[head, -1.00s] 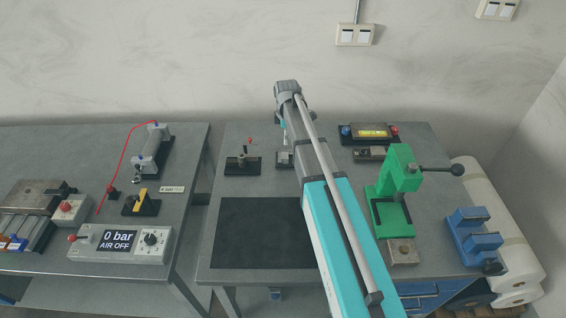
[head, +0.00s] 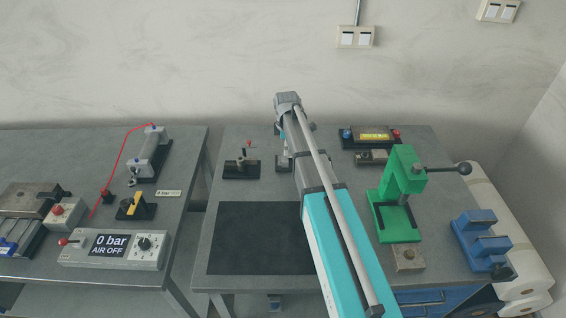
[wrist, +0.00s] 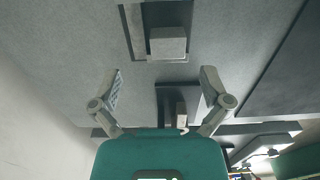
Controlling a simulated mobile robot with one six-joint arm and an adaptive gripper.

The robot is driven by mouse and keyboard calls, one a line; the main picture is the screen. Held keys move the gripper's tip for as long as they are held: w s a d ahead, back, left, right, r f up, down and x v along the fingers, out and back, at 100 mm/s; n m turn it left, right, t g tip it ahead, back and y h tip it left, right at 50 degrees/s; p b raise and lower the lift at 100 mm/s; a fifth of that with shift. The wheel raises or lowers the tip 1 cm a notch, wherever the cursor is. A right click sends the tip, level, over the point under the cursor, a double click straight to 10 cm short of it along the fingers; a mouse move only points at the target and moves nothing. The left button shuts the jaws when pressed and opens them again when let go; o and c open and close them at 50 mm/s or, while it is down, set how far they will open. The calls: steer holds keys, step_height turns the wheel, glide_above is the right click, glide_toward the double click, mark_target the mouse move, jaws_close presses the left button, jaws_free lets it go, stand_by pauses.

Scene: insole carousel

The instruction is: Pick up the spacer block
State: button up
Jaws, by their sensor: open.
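A small grey block (wrist: 168,42), which I take to be the spacer block, sits on a dark base with a light grey edge strip in the wrist view. My gripper (wrist: 162,73) is open and empty in that view. Its fingers are spread wide, and the block shows beyond the fingertips, between their lines, apart from both. In the head view, a small fixture (head: 284,163) is partly covered by my arm and seems to be the same place. My gripper is hidden behind my arm there.
A lever stand (head: 240,168) is left of the fixture, and a black mat (head: 245,238) lies in front. A green press (head: 397,205) and blue stand (head: 482,240) are on the right. A box with a yellow display (head: 374,137) stands behind. The left bench holds an air panel (head: 115,248).

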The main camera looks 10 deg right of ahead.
mark_target(286, 158)
steer(key=shift+f, duration=0.1)
steer(key=f+b, duration=0.1)
steer(key=s+f+b, duration=0.1)
steer(key=f+b, duration=0.1)
steer(key=shift+f, duration=0.15)
steer(key=shift+w+f+b, duration=0.1)
steer(key=shift+f+b, duration=0.8)
steer(key=shift+b, duration=0.25)
steer(key=shift+c, duration=0.2)
jaws_close()
steer(key=shift+r, duration=0.2)
